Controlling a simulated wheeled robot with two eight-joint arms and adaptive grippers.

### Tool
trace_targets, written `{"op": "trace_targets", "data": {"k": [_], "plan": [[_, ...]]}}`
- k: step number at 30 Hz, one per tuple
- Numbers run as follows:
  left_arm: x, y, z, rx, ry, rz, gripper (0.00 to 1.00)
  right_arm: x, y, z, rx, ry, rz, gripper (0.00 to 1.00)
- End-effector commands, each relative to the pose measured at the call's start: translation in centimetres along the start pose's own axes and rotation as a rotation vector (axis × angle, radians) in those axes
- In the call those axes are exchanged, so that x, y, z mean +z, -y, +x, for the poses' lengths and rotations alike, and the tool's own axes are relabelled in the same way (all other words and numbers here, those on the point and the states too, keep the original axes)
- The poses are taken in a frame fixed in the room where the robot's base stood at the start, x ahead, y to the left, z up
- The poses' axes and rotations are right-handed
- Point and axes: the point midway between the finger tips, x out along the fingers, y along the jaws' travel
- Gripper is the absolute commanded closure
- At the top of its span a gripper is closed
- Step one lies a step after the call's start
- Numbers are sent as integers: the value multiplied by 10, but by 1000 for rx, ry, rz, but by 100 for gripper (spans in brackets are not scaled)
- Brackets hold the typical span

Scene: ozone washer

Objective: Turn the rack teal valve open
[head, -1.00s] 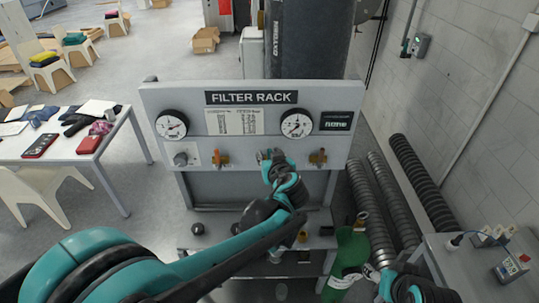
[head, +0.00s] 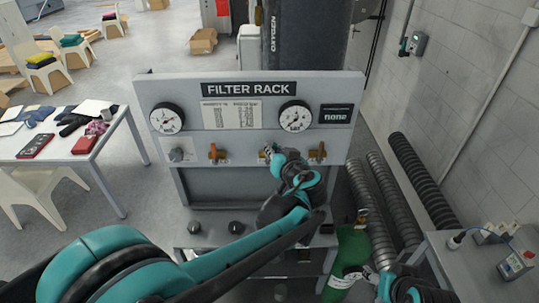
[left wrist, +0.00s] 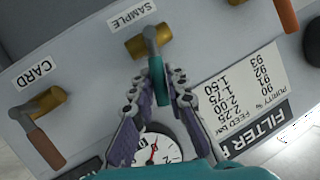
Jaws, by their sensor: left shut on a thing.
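The teal valve handle (left wrist: 156,78) hangs from a brass body under the SAMPLE label in the left wrist view. My left gripper (left wrist: 157,88) is shut on this handle, with one finger on each side. In the head view the valve's brass body (head: 268,151) shows just left of my left gripper (head: 275,157), at the filter rack (head: 250,182) panel; the handle is mostly hidden there. My right gripper (head: 364,273) is low at the right, in front of the green bottle; its fingers are too small to read.
Orange-handled valves sit left (head: 217,153) and right (head: 318,152) of the teal one. Gauges (head: 296,116) are above. A green bottle (head: 350,250) and ribbed hoses (head: 385,205) stand at right. A white table (head: 120,140) is at left.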

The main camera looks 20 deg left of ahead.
Motion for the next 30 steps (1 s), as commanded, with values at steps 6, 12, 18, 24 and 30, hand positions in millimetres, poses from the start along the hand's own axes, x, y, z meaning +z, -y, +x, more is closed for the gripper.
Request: {"op": "trace_targets", "data": {"k": [6,12,18,24,30], "plan": [[6,-14,0,-76,-43,187,100,18,0,25,0,0,0,42],[10,-23,0,-148,-79,359,100,32,0,45,0,0,0,42],[16,-32,0,-219,-116,531,100,46,0,65,0,0,0,42],[22,-39,1,-291,-153,703,100,61,0,85,0,0,0,42],[29,-45,2,-358,-188,865,100,73,0,103,0,0,0,42]]}}
